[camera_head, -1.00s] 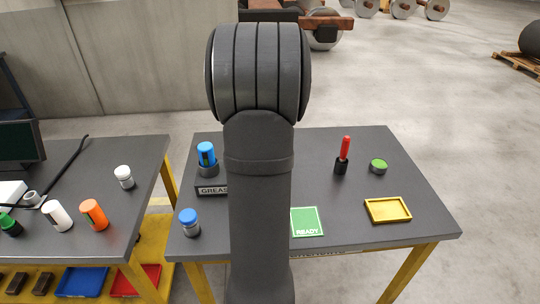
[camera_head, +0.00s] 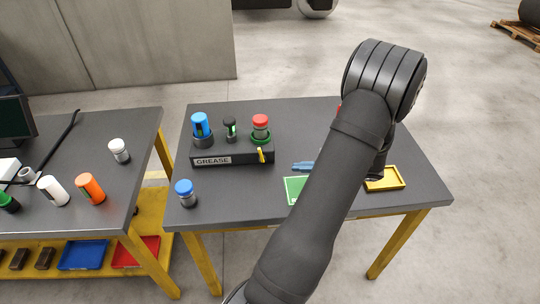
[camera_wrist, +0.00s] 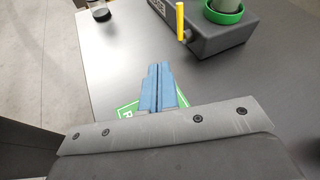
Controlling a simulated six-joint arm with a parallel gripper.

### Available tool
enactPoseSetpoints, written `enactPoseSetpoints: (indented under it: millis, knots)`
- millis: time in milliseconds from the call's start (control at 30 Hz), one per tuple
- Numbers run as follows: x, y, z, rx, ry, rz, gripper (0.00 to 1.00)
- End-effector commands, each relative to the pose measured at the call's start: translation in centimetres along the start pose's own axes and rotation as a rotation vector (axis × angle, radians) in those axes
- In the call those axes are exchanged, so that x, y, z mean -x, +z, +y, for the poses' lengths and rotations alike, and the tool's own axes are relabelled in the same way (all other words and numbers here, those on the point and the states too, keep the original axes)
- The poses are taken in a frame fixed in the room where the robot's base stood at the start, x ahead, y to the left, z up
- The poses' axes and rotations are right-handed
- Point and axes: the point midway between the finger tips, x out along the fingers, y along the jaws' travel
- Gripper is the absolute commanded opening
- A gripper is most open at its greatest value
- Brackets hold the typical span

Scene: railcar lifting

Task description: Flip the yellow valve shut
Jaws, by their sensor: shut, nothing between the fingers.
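The yellow valve (camera_head: 262,155) is a small lever at the right end of the black GREASE block (camera_head: 236,158). In the wrist view the yellow lever (camera_wrist: 181,21) stands upright at the corner of the block (camera_wrist: 222,35). My gripper (camera_head: 295,166) has blue fingers, low over the table to the right of the block. In the wrist view its fingers (camera_wrist: 158,68) lie together, shut and empty, apart from the lever. My forearm crosses the right half of the head view and hides part of the table.
The block carries a blue-capped canister (camera_head: 200,122), a small dark one (camera_head: 230,125) and a red-topped one in a green ring (camera_head: 260,139). A green mat (camera_head: 294,189) lies below my gripper, a yellow tray (camera_head: 393,179) to the right. A blue-capped jar (camera_head: 185,192) stands front left.

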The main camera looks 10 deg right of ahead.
Motion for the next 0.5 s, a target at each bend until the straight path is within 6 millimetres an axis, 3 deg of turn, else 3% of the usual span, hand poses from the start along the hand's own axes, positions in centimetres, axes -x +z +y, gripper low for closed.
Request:
enactPoseSetpoints:
  millis: [200, 500]
  knots:
    - [2.2, -0.2, -0.5, -0.123, -0.164, -0.143, 0.00]
    - [2.6, -0.2, -0.7, -0.142, -0.194, -0.169, 0.00]
